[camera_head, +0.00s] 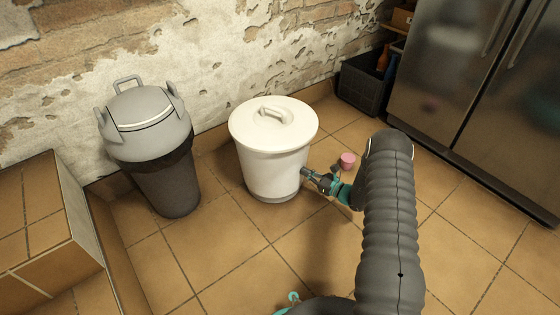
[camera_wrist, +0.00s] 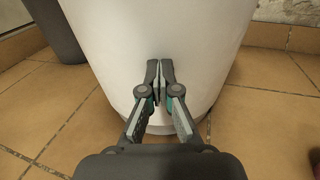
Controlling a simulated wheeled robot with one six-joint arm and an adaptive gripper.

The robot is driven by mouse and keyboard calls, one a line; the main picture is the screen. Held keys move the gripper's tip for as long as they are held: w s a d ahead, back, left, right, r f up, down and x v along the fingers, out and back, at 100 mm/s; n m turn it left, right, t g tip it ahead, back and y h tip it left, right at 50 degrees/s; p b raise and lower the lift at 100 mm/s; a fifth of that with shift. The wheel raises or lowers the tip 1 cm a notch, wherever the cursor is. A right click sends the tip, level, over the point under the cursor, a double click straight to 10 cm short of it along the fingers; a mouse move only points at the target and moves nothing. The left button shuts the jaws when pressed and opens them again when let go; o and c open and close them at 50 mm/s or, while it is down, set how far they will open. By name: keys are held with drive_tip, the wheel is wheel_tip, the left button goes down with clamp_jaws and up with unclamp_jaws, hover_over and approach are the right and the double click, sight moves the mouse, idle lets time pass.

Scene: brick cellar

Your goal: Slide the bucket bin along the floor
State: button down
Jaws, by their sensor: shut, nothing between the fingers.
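The white bucket bin (camera_head: 272,172) stands upright on the tiled floor near the wall, with its lid and handle on top. Its white side (camera_wrist: 160,35) fills the middle of the wrist view. My gripper (camera_head: 306,172) is at the lower right side of the bin in the head view. In the wrist view my gripper (camera_wrist: 160,66) is shut with its fingertips together, pointing at the bin's side. The tips look touching or very close to it; I cannot tell which. Nothing is held.
A dark bin with a grey lid (camera_head: 148,115) stands left of the bucket bin. A black crate (camera_head: 362,88) and a steel fridge (camera_head: 460,90) are at the right. A small pink object (camera_head: 347,160) lies behind my gripper. The tiled floor in front is clear.

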drive_tip(key=shift+w+a, duration=0.3)
drive_tip(key=shift+a, duration=0.2)
drive_tip(key=shift+x, duration=2)
drive_tip(key=shift+w, duration=0.1)
drive_tip(key=shift+x, duration=1.95)
drive_tip(key=shift+x, duration=1.45)
drive_tip(key=shift+w+a, duration=0.35)
drive_tip(key=shift+w, duration=0.1)
